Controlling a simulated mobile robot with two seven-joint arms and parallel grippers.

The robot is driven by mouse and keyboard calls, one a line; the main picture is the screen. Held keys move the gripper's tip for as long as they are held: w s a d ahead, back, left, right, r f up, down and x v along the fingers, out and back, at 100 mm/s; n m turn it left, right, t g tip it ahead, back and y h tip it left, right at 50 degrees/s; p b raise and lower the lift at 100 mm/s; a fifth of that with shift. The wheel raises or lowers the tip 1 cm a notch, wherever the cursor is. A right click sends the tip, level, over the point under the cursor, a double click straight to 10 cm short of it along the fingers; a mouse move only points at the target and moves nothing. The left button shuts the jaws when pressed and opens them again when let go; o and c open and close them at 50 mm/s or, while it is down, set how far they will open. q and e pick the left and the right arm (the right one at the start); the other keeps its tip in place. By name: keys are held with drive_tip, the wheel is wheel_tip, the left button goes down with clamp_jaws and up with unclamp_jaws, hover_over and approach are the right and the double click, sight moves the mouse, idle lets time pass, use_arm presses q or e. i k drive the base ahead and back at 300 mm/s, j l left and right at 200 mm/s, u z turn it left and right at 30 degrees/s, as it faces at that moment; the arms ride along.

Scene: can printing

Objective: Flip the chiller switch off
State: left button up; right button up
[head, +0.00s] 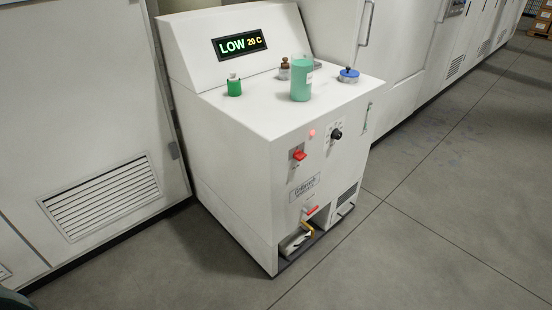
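The chiller (230,140) is a white cabinet in the middle of the head view. A red switch (299,155) sits on a small plate on the front panel. A small red lamp (311,133) above it looks lit. I cannot clearly tell the switch's position at this size. A black knob (337,134) with a dial is to its right. Neither of my grippers is in view.
A red-handled valve (310,212) is low on the front. White cabinets (85,120) stand beside it. The floor (430,220) in front is clear.

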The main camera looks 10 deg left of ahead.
sight(298, 155)
drive_tip(key=i+j, duration=0.15)
drive_tip(key=i, duration=0.35)
drive_tip(key=i+j, duration=0.1)
drive_tip(key=i, duration=0.35)
drive_tip(key=i+j, duration=0.15)
drive_tip(key=i, duration=0.35)
